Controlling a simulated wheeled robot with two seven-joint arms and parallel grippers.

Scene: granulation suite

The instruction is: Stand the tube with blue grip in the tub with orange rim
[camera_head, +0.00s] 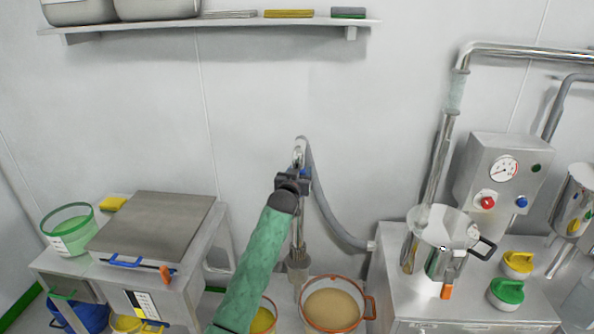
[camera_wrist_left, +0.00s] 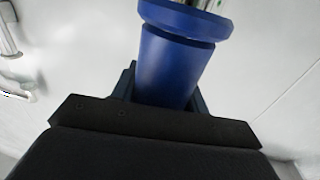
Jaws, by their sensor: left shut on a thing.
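My left gripper (camera_head: 303,180) is shut on the blue grip of a metal tube (camera_head: 297,228). The blue grip fills the jaws in the left wrist view (camera_wrist_left: 172,68). The tube hangs about upright, with a grey hose (camera_head: 325,212) bending down from its top. The tub with orange rim (camera_head: 371,308) stands low at the bottom centre with beige powder in it. My right gripper is not in view.
Another tub (camera_head: 273,313) with yellow contents is partly hidden behind my left arm. A steel bench (camera_head: 400,300) with a jug (camera_head: 441,240) and control box (camera_head: 503,180) stands right. A lidded steel cabinet (camera_head: 152,228) stands left. A shelf (camera_head: 210,25) is on the wall above.

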